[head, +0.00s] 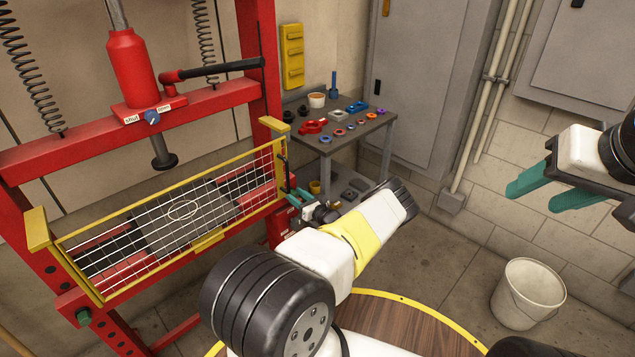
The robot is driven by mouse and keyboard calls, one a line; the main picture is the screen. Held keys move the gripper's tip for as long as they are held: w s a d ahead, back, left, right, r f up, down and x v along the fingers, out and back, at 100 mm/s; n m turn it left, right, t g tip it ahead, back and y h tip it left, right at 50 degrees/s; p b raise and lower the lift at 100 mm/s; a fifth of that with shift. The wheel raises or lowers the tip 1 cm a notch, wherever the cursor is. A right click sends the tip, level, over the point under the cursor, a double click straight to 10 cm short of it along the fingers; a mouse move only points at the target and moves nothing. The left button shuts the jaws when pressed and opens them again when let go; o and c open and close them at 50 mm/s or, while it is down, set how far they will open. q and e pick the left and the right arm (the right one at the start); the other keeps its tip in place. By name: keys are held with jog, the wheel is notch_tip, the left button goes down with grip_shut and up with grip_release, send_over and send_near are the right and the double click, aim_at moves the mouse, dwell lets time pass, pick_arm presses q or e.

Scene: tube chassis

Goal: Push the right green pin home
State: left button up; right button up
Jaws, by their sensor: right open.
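The red press frame (262,100) stands at the left. A green pin end (83,317) shows low on its left post. The right green pin cannot be made out; my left gripper and arm are in front of that part of the right post. My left gripper (296,194), with teal fingers, is close to the right post, just beyond the right end of the yellow mesh guard (104,289). Its jaws are too small and overlapped to read, and contact with a pin cannot be told. My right gripper (531,197) is open and empty in the air at the far right.
A grey table (383,123) with several small coloured parts stands behind my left gripper. A white bucket (528,292) is on the floor at the lower right. A round wooden top (395,328) with a yellow rim is at the bottom. Grey cabinets (425,75) line the wall.

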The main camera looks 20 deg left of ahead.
pick_arm(q)
jog(key=shift+o, duration=0.3)
jog(key=v, duration=0.7)
jog(key=shift+s+d, duration=0.15)
jog(key=shift+d, duration=0.2)
jog(key=shift+d, duration=0.1)
